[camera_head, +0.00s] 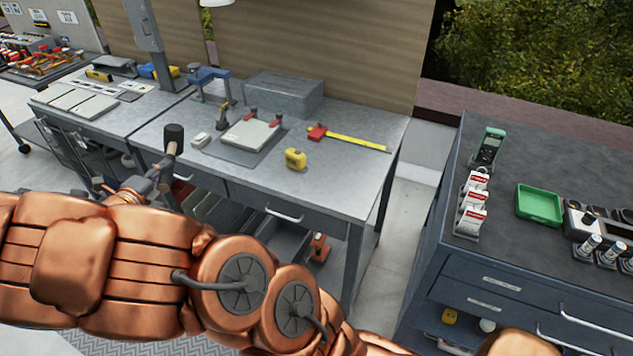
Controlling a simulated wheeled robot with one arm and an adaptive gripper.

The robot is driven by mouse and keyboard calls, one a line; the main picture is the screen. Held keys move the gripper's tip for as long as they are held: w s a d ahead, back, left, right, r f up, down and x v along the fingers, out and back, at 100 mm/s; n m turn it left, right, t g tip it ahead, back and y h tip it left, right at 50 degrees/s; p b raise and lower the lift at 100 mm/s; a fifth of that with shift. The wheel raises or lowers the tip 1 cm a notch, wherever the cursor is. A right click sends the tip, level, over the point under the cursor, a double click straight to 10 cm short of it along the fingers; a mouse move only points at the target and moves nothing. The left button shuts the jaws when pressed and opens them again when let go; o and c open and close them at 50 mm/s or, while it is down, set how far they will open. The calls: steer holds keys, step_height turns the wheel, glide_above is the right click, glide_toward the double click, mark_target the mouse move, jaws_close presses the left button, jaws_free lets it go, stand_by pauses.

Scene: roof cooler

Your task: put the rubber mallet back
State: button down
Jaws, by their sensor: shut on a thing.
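The rubber mallet (174,137) has a black head and a pale handle. It stands roughly head up near the front edge of the grey metal workbench (345,170), left of its middle. My gripper (161,172) is shut on the mallet's handle below the head. My copper-coloured arm crosses the lower left of the view and hides the lower bench front. The lower end of the handle is hard to make out. I cannot tell whether the mallet is clear of the bench top.
On the bench are a yellow tape measure (296,159), a red and yellow rule (345,138), a clamped plate (250,133), a blue vise (209,80) and a grey box (284,94). A dark cabinet (500,262) with a green tray (539,205) stands right.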

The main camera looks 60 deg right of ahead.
steer(key=s+d+f+m+g+y+b, duration=0.1)
steer(key=s+d+f+m+g+b, duration=0.3)
steer(key=s+d+m+g+b, duration=0.45)
steer(key=s+d+f+m+g+y+b, duration=0.1)
steer(key=s+d+f+m+g+b, duration=0.4)
steer(key=s+d+m, duration=0.7)
steer(key=m+y+b, duration=0.2)
steer(key=m+b, duration=0.3)
steer(key=m, duration=0.2)
glide_above(342, 179)
step_height(342, 179, down, 3)
steer(key=shift+s+f+g, duration=0.15)
steer(key=shift+f+g, duration=0.05)
steer(key=shift+g, duration=0.05)
steer(key=shift+f, duration=1.75)
steer(key=shift+f, duration=0.1)
steer(key=c, duration=0.9)
jaws_free()
